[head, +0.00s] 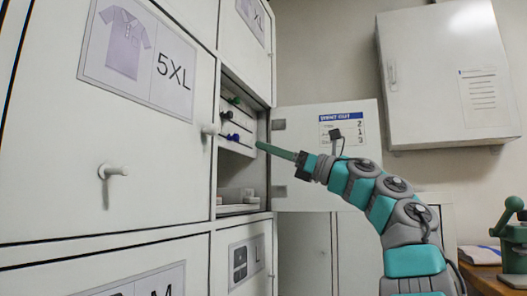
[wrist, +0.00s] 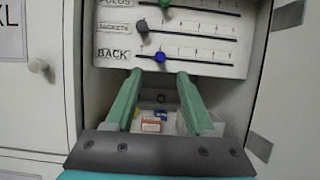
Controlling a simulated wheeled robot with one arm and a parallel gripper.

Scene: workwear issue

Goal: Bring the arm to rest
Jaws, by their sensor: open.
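My gripper (head: 260,146) is in front of an open locker compartment, its green fingers pointing left towards the opening in the head view. In the wrist view my gripper (wrist: 160,78) has its two fingers apart with nothing held between them. The fingertips appear just below the lowest slider of a white panel (wrist: 210,50); I cannot tell whether they touch it. My arm (head: 380,195) is stretched out, rising from the lower right.
The panel has a green knob (wrist: 165,3), a dark knob (wrist: 142,27) and a blue knob (wrist: 160,56). Small boxes (wrist: 152,125) lie below. The open door (head: 300,170) stands behind my gripper. A 5XL locker door (head: 60,190) is left; a wall cabinet (head: 430,80) hangs right.

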